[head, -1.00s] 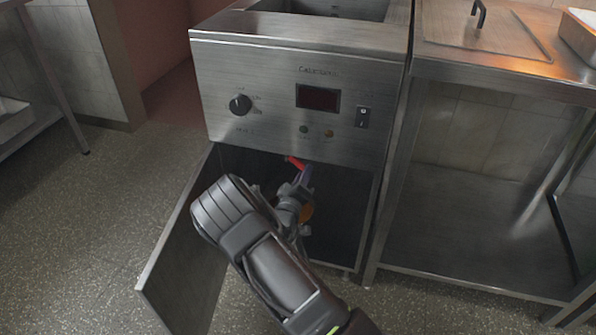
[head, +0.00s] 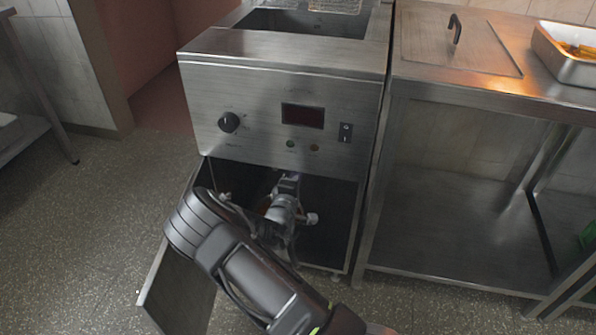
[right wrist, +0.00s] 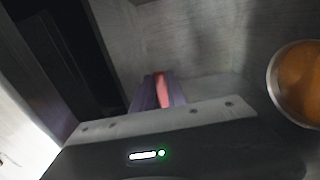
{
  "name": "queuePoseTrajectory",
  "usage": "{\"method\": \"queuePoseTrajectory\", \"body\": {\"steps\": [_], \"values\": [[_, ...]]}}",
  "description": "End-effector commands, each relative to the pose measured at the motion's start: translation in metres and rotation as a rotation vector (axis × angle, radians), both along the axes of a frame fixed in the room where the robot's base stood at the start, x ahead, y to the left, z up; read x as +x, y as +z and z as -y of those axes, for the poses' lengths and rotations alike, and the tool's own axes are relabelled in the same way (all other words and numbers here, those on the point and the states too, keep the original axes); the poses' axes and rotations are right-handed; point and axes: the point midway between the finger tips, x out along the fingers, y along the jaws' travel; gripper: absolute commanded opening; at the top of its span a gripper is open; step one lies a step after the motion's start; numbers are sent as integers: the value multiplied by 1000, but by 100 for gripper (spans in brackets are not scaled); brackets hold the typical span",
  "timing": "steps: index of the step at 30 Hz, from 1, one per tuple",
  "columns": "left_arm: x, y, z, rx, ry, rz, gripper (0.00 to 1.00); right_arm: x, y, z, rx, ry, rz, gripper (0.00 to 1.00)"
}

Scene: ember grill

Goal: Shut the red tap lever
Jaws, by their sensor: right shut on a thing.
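The red tap lever (right wrist: 161,90) shows in the right wrist view as a red strip between the purple-grey fingers of my right gripper (right wrist: 157,95), which is shut on it. My left gripper is not in view.
The cabinet door (head: 180,290) stands open at the left. A round container of orange-brown liquid (right wrist: 303,85) is at the right in the right wrist view. A steel table (head: 475,65) stands right of the fryer. Floor is clear at left.

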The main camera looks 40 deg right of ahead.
Motion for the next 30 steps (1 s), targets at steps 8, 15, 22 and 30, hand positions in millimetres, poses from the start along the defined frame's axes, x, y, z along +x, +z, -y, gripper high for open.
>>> {"method": "queuePoseTrajectory", "body": {"steps": [8, 15, 22, 30], "values": [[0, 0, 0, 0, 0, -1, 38, 0, 1, 0, -7, 0, -8, 0], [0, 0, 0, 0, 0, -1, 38, 0, 1, 0, -6, 0, -7, 28], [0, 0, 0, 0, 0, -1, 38, 0, 1, 0, -5, 0, -5, 40], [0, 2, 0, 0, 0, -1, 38, -2, 1, -3, -3, 0, -6, 40]]}}
